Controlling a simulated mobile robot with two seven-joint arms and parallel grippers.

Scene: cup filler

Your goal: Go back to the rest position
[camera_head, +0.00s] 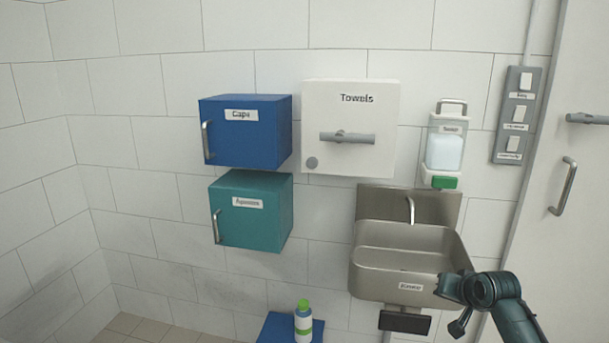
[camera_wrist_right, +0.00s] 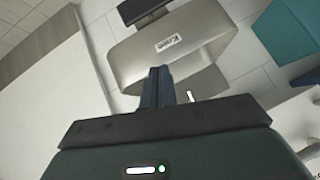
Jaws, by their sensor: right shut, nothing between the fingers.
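My right gripper (camera_wrist_right: 158,75) shows in the right wrist view with its two dark fingers together and nothing between them. Its fingertips point toward the steel sink (camera_wrist_right: 205,35), which appears upside down there; I cannot tell the gap to it. In the head view my right arm (camera_head: 495,290) comes in at the lower right, overlapping the right edge of the sink (camera_head: 380,275). My left gripper is in neither view.
A blue cabinet (camera_head: 245,145), a teal cabinet (camera_head: 262,218), a white towel dispenser (camera_head: 360,110) and a soap dispenser (camera_head: 445,153) hang on the tiled wall. A green-capped bottle (camera_head: 303,322) stands on a blue surface (camera_head: 275,330). A door handle (camera_head: 564,187) is at right.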

